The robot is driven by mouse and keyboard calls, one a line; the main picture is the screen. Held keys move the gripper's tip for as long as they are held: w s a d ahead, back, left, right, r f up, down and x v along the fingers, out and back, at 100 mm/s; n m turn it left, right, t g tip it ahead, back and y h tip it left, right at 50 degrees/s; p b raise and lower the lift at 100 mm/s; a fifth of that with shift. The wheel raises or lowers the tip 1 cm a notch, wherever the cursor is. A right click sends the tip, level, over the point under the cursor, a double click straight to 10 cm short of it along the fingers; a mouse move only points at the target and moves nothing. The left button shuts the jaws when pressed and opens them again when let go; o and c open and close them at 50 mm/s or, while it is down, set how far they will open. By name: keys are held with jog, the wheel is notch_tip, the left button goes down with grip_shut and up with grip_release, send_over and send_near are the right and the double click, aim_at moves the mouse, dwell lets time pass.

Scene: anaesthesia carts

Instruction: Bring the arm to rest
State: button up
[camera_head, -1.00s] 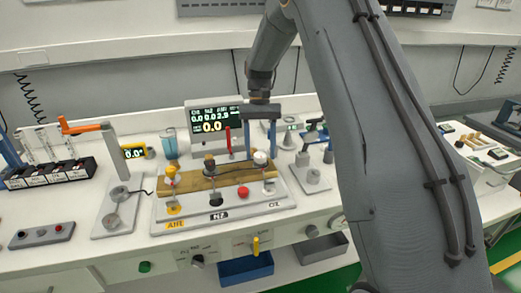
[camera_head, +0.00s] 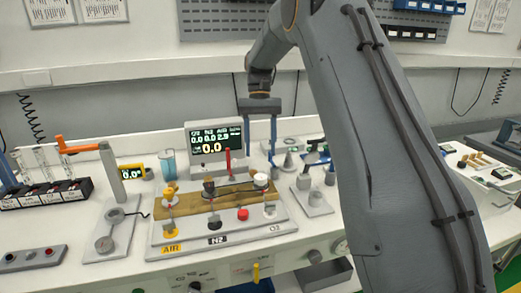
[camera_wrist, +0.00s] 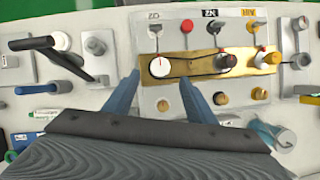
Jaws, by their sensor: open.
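My gripper (camera_head: 259,142) hangs from my arm above the gas panel, its two blue fingers apart and nothing between them. In the wrist view my gripper (camera_wrist: 160,92) is open, with the brass plate (camera_wrist: 190,66) of the panel showing beyond the fingertips. The panel (camera_head: 225,235) carries a brass plate (camera_head: 225,201), a white dial (camera_head: 261,180) and several knobs. The white dial (camera_wrist: 159,66) lies beyond the fingers, apart from them. My arm covers part of the bench on the right.
A gauge display (camera_head: 215,142) stands behind the panel. On the left are a black rack (camera_head: 45,194), an orange-handled lever (camera_head: 80,147) and a button box (camera_head: 33,258). A small stand (camera_head: 314,198) is just right of the panel. Open space lies above the bench.

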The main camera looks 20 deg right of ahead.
jog(key=s+f+n+t, duration=0.1)
jog(key=s+f, duration=0.4)
jog(key=s, duration=0.9)
jog(key=s+a+f+n+t+h, duration=0.1)
jog(key=s+f+t, duration=0.2)
jog(key=s, duration=1.2)
notch_tip(320, 180, down, 2)
jog(key=shift+n+t, duration=0.3)
jog(key=shift+t, duration=0.1)
dwell(0.3)
